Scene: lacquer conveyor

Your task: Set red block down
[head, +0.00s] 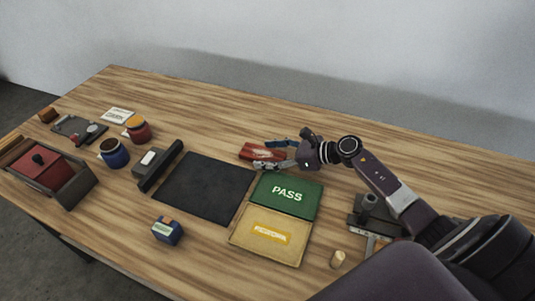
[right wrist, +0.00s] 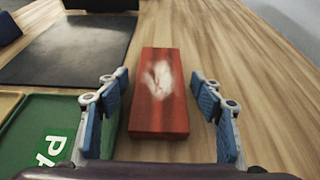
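The red block (head: 260,152) lies on the wooden table behind the green PASS tray, with a pale worn patch on its top. In the right wrist view the red block (right wrist: 158,92) lies lengthwise between the fingers of my right gripper (right wrist: 161,98). Wood shows between the block and each blue finger pad, so the fingers are apart from it. In the head view my right gripper (head: 277,153) reaches in from the right and partly hides the block's right end. My left gripper is not in view.
A dark mat (head: 204,187) lies left of the green PASS tray (head: 286,195), with a yellow tray (head: 270,235) in front. A black-handled tool (head: 160,165), blue jar (head: 113,153) and red jar (head: 138,130) stand left. A small blue box (head: 167,231) stands near the front. Table behind the block is clear.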

